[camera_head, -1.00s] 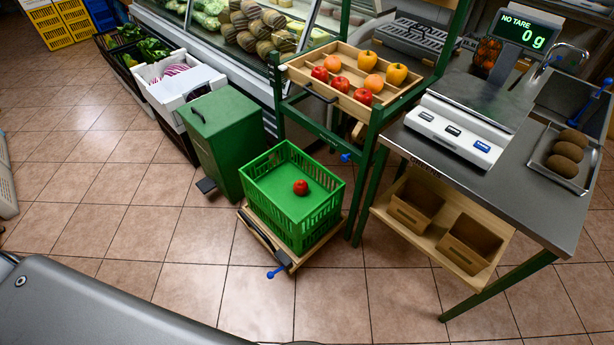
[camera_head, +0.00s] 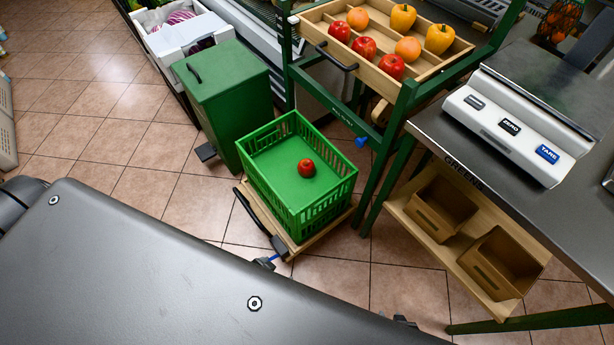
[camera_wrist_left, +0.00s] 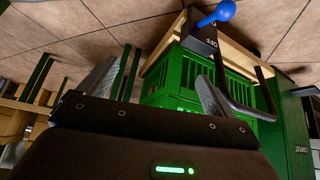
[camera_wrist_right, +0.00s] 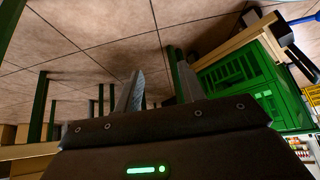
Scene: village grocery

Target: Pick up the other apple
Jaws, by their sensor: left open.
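A red apple (camera_head: 306,168) lies alone on the floor of a green crate (camera_head: 262,187). Three more red apples, a back one (camera_head: 339,31), a middle one (camera_head: 363,48) and a front one (camera_head: 391,67), lie in a wooden tray (camera_head: 345,62) on a green stand, with oranges and yellow peppers. My left gripper (camera_wrist_left: 150,85) is open and empty, with the crate's side beyond its fingers. My right gripper (camera_wrist_right: 157,88) has its fingers apart and nothing between them; the crate is to their right. Neither wrist view shows an apple. My body hides most of both arms in the head view.
The crate stands on a low wooden platform (camera_head: 325,240) with a dark handle. A green bin (camera_head: 225,95) is left of it. A metal counter (camera_head: 470,150) with a scale (camera_head: 520,125) and brown boxes below is at right. Tiled floor is clear at left.

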